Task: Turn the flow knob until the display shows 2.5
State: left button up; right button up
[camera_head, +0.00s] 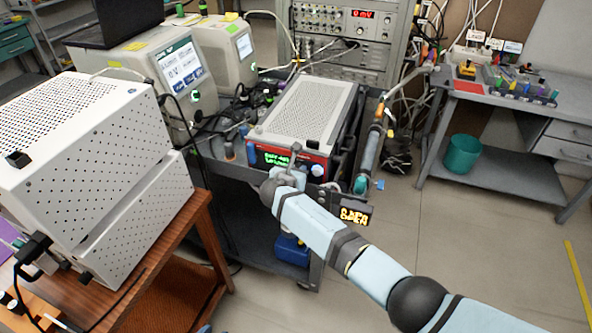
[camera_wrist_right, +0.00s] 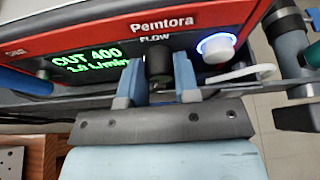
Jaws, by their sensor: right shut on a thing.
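The red-fronted Pemtora unit (camera_head: 303,118) stands on the dark cart in the head view. Its front panel (camera_wrist_right: 95,28) fills the top of the right wrist view. The dark flow knob (camera_wrist_right: 158,64) sits under the word FLOW. My right gripper (camera_wrist_right: 158,78) is shut on the knob, one blue finger on each side; in the head view the gripper (camera_head: 288,172) is small and partly hides the panel. The green display (camera_wrist_right: 90,60) reads CUT 400 and a second line that looks like 3.0 L/min, though its first digits are blurred. My left gripper is not in view.
A lit white button (camera_wrist_right: 216,46) is close to the right of the knob. A cylinder with a green end (camera_head: 361,183) lies along the cart's right side. White perforated boxes (camera_head: 110,165) stand on a wooden table at left.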

jog(key=shift+d+f+m+t+y, duration=0.15)
jog(key=shift+m+t+y, duration=0.15)
jog(key=shift+m+y, duration=0.7)
jog(key=shift+m+b, duration=0.3)
jog(key=shift+m, duration=0.5)
jog(key=o, duration=0.9)
jog(key=shift+o, duration=0.2)
jog(key=p+v, duration=0.1)
jog(key=v, duration=1.3)
jog(key=shift+d, duration=0.25)
